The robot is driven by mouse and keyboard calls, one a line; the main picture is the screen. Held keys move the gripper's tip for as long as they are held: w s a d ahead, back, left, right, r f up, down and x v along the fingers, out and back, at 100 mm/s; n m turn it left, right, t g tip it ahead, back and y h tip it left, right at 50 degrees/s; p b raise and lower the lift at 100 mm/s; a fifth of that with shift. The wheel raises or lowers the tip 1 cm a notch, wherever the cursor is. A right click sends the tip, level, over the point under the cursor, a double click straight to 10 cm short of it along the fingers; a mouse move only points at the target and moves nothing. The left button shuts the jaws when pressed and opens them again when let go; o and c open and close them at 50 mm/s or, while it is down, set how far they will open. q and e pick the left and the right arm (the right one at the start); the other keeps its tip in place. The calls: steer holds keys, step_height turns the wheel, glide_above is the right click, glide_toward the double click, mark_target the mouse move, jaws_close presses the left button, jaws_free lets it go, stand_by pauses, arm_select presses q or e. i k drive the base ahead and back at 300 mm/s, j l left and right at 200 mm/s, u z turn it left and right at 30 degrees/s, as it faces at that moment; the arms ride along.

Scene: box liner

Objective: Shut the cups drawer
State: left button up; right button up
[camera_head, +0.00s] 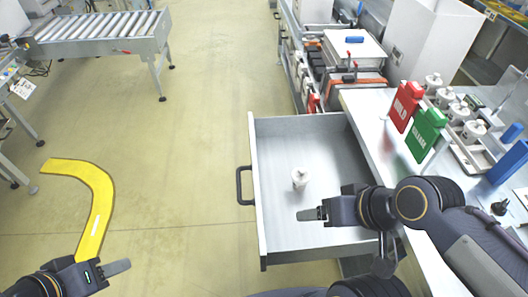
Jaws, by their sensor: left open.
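The cups drawer (258,225) is pulled out from the workbench, its front panel facing left. A black handle (241,186) is on that front. A small white cup (300,178) stands inside, near the middle of the drawer floor. My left gripper (118,268) is open and empty at the lower left, over the floor and well left of the handle. My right gripper (312,214) appears over the drawer, just below the cup in the picture and apart from it. It is seen edge-on, so its jaw gap is hidden.
The workbench top (372,128) holds a red sign (405,104), a green sign (426,133) and several white cups on a rack. A yellow curved floor marking (97,205) lies at left. A roller conveyor (100,28) stands at the back left. The floor left of the drawer is clear.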

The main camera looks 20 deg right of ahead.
mark_target(334, 157)
steer(key=j+z, duration=0.25)
steer(key=z, duration=0.2)
steer(key=j+z, duration=0.3)
steer(key=z, duration=0.15)
steer(key=k, duration=0.1)
steer(key=l+z, duration=0.05)
